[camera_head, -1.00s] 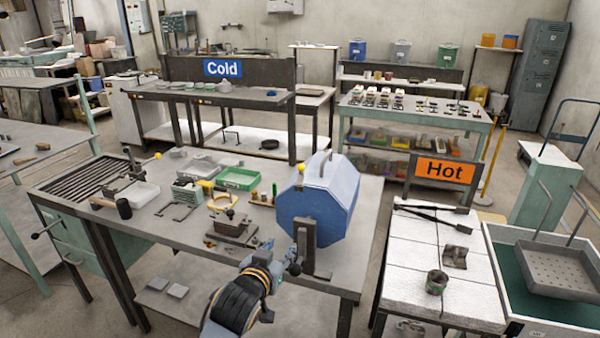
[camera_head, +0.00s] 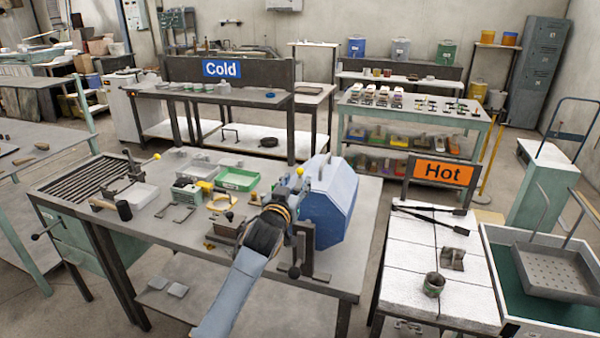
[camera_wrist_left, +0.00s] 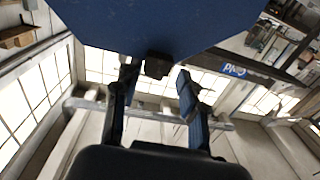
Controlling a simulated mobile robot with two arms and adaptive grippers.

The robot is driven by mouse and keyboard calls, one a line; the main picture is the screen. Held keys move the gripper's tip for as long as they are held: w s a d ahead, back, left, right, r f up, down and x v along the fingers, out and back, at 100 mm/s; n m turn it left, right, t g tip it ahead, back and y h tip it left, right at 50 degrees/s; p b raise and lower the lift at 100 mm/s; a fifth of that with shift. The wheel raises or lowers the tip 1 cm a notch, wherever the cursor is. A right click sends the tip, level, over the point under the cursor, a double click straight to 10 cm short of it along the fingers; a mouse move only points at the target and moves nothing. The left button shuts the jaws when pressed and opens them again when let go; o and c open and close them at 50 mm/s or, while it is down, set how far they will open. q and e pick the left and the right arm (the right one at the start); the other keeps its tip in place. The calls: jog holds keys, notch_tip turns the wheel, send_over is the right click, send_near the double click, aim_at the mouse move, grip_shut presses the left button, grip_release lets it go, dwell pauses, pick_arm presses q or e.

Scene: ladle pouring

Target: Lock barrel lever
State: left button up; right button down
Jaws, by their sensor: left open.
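The blue eight-sided barrel (camera_head: 335,205) stands on a dark stand (camera_head: 306,245) at the right end of the grey workbench. A short lever with a dark ball knob (camera_head: 293,271) is at the foot of the stand. My left gripper (camera_head: 298,185) is raised against the barrel's left side and partly overlaps it. In the left wrist view my left gripper (camera_wrist_left: 157,88) is open, its two fingers apart. The barrel (camera_wrist_left: 160,25) fills the top there, with a small dark block (camera_wrist_left: 157,66) between the fingertips. Whether they touch it, I cannot tell. My right gripper is not in view.
A white-topped table (camera_head: 408,270) with tongs and a small dark cup (camera_head: 433,284) stands to the right.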

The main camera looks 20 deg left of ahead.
aim_at(300, 176)
pick_arm(q)
jog(key=shift+w+p, duration=0.3)
jog(key=shift+w, duration=1.85)
